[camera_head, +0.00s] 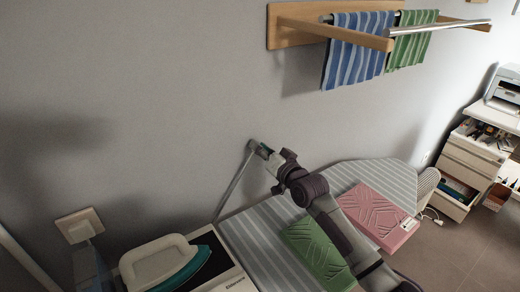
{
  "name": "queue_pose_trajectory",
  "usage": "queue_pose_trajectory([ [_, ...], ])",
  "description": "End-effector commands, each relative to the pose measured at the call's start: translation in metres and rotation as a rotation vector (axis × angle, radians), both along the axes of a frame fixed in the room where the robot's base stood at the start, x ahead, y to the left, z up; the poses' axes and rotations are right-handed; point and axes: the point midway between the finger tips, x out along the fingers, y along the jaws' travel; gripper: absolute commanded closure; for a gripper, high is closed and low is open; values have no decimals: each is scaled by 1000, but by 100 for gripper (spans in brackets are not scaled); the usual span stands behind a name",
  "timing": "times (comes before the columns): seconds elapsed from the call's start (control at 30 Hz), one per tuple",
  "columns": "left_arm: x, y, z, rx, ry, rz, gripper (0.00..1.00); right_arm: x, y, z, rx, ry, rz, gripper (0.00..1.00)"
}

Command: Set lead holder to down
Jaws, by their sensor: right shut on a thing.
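The lead holder (233,185) is a thin grey rod that rises from the left end of the striped ironing board (258,243) and leans up to the right, in front of the wall. My right gripper (264,153) comes in from the lower right and is shut at the rod's top end. The fingers hide part of that end, so the exact grip is hard to see. My left gripper is not in view.
On the board lie a green folded cloth (313,252) and a pink one (378,215), beside my right arm. A white and teal iron (165,262) stands at the lower left. A wall rack (290,27) with towels hangs above. Drawers (474,158) stand at right.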

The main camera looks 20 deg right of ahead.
Motion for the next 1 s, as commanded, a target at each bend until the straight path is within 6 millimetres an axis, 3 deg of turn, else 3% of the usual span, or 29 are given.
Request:
queue_pose_trajectory([
  [0.03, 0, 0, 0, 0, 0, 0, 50, 0, 1, 0, 1, 1, 1, 100],
  [0.07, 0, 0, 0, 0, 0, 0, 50, 0, 1, 0, 1, 1, 1, 69],
  [0.2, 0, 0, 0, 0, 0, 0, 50, 0, 1, 0, 0, 1, 1, 48],
  [0.57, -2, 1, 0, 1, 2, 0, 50, -5, -1, -1, 0, 1, 0, 48],
  [1.0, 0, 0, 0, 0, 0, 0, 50, -85, -27, -1, -3, 2, 1, 48],
])
